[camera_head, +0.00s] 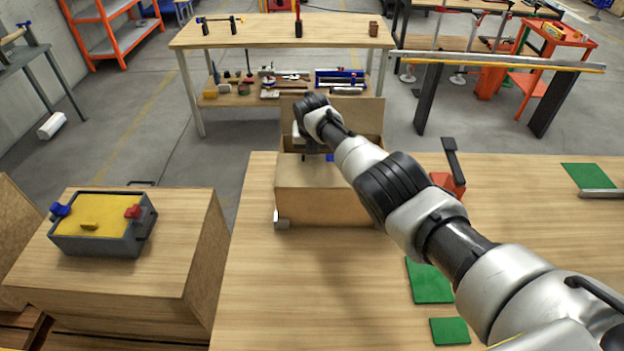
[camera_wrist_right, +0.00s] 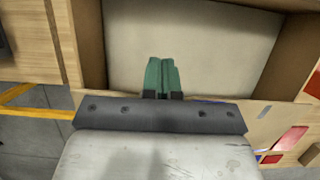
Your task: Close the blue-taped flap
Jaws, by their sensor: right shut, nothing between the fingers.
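The cardboard box (camera_head: 325,208) stands on the wooden table. A panel at its near top side (camera_head: 300,172) looks like a flap, with a blue patch (camera_head: 330,157) at its far edge. Another flap (camera_head: 362,118) stands raised at the back. My right arm reaches over the box from the right, and its gripper (camera_head: 310,152) is at the box's top, partly hidden. In the right wrist view the green fingertips (camera_wrist_right: 161,75) are together and empty, in front of the pale box panel (camera_wrist_right: 195,45). I cannot tell whether they touch it. My left gripper is not in view.
A grey case with a yellow top (camera_head: 95,222) stands on a wooden block at left. A red object with a black handle (camera_head: 450,175) and green mats (camera_head: 430,280) are right of the box. The table's front left is clear. A workbench (camera_head: 265,30) stands behind.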

